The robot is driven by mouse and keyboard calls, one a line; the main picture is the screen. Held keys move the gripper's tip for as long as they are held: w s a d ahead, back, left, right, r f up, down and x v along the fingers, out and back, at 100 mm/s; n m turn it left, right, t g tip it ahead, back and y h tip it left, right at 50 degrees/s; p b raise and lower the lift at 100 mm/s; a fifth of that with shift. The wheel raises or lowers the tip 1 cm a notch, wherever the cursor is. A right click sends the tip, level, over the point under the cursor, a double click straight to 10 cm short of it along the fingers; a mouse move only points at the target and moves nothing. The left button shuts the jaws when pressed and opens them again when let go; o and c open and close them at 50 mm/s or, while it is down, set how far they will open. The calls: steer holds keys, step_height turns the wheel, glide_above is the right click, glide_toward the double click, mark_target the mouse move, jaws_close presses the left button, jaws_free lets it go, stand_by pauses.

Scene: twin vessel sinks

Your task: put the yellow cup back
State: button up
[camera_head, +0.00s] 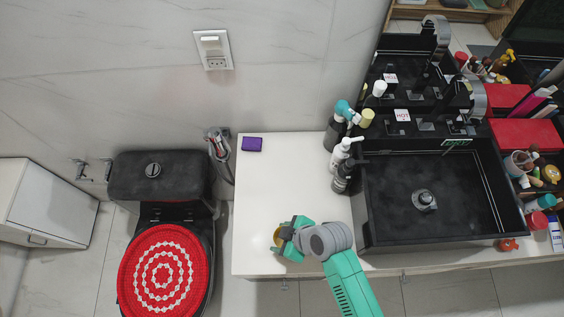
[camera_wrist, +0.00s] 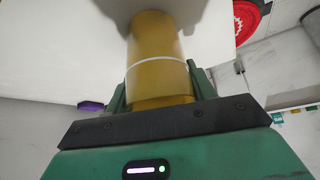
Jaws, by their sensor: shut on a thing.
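The yellow cup (camera_wrist: 157,55) fills the middle of the wrist view, with a pale band around it. My gripper (camera_wrist: 160,88) is shut on it, one finger on each side. In the head view my gripper (camera_head: 283,238) is over the front left part of the white counter (camera_head: 275,175). Only a small part of the yellow cup (camera_head: 277,237) shows there, at the gripper's left end. I cannot tell whether the cup touches the counter.
A purple box (camera_head: 251,144) lies at the counter's back left. Several pump bottles (camera_head: 343,150) stand beside the black sink (camera_head: 425,200). A toilet with a red cover (camera_head: 163,270) is at the left. The counter between the box and my gripper is clear.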

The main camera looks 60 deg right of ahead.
steer(key=shift+f, duration=0.15)
steer(key=o, duration=1)
steer(key=p+v, duration=0.2)
steer(key=v, duration=1)
steer(key=shift+r, duration=0.25)
